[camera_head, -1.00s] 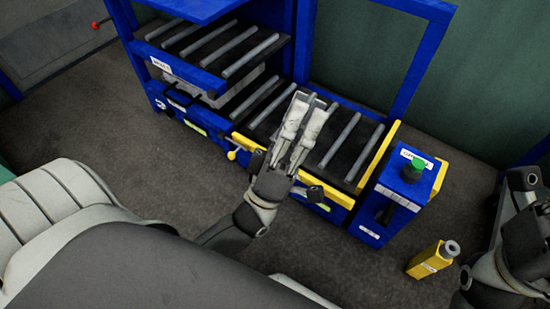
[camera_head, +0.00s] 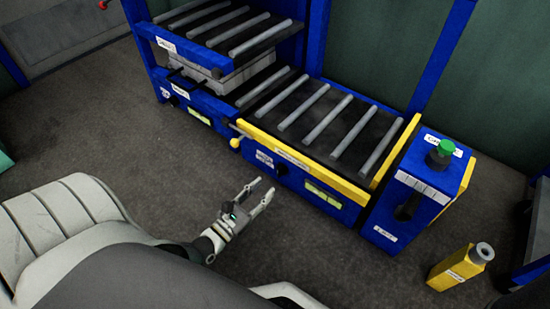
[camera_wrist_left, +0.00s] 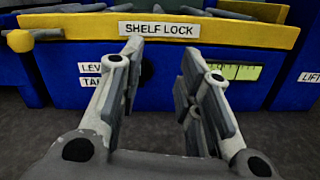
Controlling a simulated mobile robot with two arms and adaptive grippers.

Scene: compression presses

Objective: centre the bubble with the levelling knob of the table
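The table's levelling knob (camera_head: 281,168) is a small dark knob on the blue front below the yellow bar, beside a white label. In the left wrist view the knob (camera_wrist_left: 146,72) is partly hidden by the left finger, next to a label partly reading LEVEL. The yellow-green level window (camera_head: 326,195) is to the right of the knob; it also shows in the left wrist view (camera_wrist_left: 237,72), partly covered by the right finger. I cannot make out the bubble. My left gripper (camera_head: 263,188) is open and empty, in front of the knob, apart from it. My right gripper is not in view.
The yellow SHELF LOCK bar (camera_wrist_left: 215,31) runs above the knob, with a yellow ball handle (camera_head: 236,143) at its left end. A blue box with a green button (camera_head: 446,147) and a yellow bottle-like object (camera_head: 461,268) stand right. Left is a similar knob (camera_head: 172,100).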

